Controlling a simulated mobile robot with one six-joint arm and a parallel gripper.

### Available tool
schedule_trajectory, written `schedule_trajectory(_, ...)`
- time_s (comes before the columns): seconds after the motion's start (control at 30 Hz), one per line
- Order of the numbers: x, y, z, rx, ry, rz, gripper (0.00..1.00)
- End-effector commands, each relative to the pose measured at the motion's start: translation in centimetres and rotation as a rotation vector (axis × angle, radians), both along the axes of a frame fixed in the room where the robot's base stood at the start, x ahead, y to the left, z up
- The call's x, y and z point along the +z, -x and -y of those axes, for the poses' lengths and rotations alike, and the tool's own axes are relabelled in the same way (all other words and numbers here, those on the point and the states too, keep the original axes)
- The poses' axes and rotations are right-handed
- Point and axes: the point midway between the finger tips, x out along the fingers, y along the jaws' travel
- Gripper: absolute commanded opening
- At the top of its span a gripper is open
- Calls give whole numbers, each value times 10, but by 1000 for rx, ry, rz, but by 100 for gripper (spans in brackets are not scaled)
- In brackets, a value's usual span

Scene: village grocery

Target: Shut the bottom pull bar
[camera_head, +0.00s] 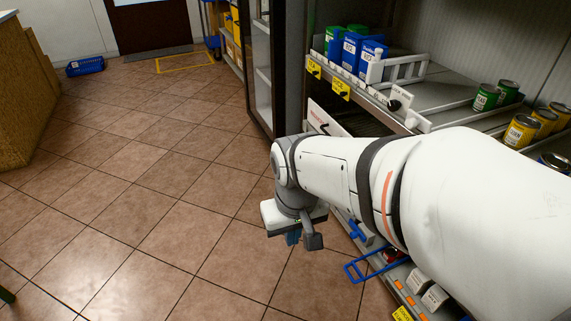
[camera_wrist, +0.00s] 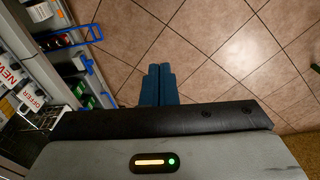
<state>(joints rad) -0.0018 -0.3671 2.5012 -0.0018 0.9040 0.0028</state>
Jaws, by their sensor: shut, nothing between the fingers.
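A blue looped bar (camera_head: 362,269), which looks like the bottom pull bar, sticks out from the low front of the shelving into the aisle. It also shows at the upper left of the wrist view (camera_wrist: 72,43). My gripper (camera_head: 293,238) is over the floor, to the left of the bar and apart from it. In the wrist view its blue fingers (camera_wrist: 157,83) are together, pointing at bare tiles with nothing between them. My forearm hides part of the low shelf front.
Shelving on the right holds blue boxes (camera_head: 352,50), green cans (camera_head: 486,97) and yellow cans (camera_head: 521,131). Another blue part (camera_head: 357,232) sits low on the shelf front. The tiled floor (camera_head: 150,200) to the left is clear. A blue basket (camera_head: 85,66) lies far back.

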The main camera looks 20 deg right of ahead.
Motion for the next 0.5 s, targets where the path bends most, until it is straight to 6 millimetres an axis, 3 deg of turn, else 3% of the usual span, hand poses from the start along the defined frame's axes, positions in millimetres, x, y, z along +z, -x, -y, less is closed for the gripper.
schedule_trajectory(0.23, -20, -10, 10, 34, 59, -86, 0)
schedule_trajectory(0.5, -87, -45, 43, 188, 270, -353, 0)
